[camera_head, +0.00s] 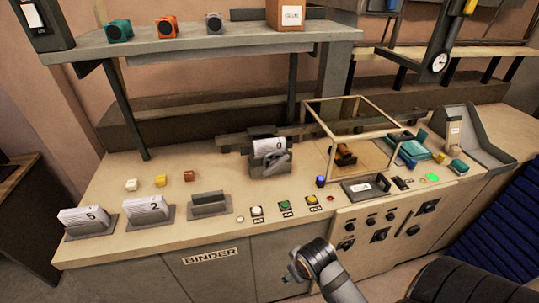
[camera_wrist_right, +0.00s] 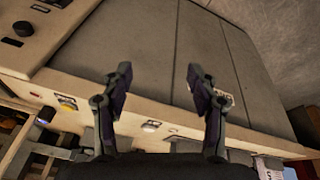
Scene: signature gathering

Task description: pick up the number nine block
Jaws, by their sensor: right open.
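A white paper block (camera_head: 268,147) stands in a grey holder at the back middle of the counter; its number is too small to read surely, perhaps a nine. A block with a five or six (camera_head: 85,217) and a block marked two (camera_head: 147,205) stand in grey holders at the left. My right gripper (camera_head: 296,268) is low in front of the counter's front panels, apart from all blocks. In the right wrist view its two fingers (camera_wrist_right: 162,92) are spread with nothing between them, facing the panels. My left gripper is not in view.
An empty-looking grey holder (camera_head: 209,206) sits right of the two block. Small cubes (camera_head: 161,180) lie behind. Coloured buttons (camera_head: 285,205) line the front edge. A clear-sided frame box (camera_head: 352,120) stands right of the middle block, and a shelf (camera_head: 220,40) hangs above.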

